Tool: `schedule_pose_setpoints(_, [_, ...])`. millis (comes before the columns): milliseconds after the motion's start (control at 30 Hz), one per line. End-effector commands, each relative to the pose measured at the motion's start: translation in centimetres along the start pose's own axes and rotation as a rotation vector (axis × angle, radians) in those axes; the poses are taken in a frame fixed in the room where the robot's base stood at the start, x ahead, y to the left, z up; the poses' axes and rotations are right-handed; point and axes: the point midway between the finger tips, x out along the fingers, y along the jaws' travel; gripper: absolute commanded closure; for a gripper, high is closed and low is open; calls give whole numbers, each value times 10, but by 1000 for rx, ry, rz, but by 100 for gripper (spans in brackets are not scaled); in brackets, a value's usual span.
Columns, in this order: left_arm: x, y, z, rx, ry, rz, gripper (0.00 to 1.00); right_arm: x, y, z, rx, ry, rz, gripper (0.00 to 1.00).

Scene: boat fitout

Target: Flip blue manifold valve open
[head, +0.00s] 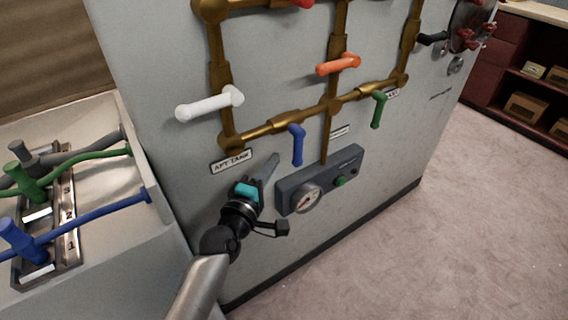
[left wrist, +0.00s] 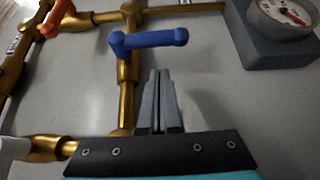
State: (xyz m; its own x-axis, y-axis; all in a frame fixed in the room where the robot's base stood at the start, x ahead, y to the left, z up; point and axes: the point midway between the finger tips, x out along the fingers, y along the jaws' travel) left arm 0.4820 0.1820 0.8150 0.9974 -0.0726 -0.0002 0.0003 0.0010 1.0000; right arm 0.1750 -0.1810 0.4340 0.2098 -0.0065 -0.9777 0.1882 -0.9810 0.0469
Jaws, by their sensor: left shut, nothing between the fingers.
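The blue valve handle (head: 297,146) sits on the brass pipe manifold (head: 283,122) on the grey panel. In the head view it points down from its pivot. It also shows in the left wrist view (left wrist: 150,40), just beyond my fingertips. My left gripper (head: 272,162) is shut and empty, below and left of the blue handle in the head view. In the left wrist view the closed fingers (left wrist: 158,78) point at the handle, and I cannot tell whether they touch it; the head view shows a gap. My right gripper is not in view.
Nearby handles are white (head: 210,103), orange (head: 338,65) and green (head: 378,109). A gauge box (head: 348,161) protrudes below the blue handle, close to my left gripper's right. A bench (head: 110,245) with colored hoses stands at left. Floor at right is clear.

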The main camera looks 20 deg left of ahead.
Motion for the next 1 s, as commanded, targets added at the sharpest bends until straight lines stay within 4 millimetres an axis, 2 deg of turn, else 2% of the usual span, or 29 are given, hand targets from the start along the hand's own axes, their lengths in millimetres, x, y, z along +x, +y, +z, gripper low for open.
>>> schedule_pose_setpoints(100, [10, 0, 11, -4, 1, 1, 100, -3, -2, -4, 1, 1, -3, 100])
schedule_pose_setpoints(300, [19, -1, 20, 0, 0, -2, 100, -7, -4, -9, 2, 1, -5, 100])
schedule_pose_setpoints(900, [19, -2, 22, -4, 0, 7, 100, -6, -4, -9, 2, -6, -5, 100])
schedule_pose_setpoints(1000, [18, -3, 22, -11, 0, 17, 100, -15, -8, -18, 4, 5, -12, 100])
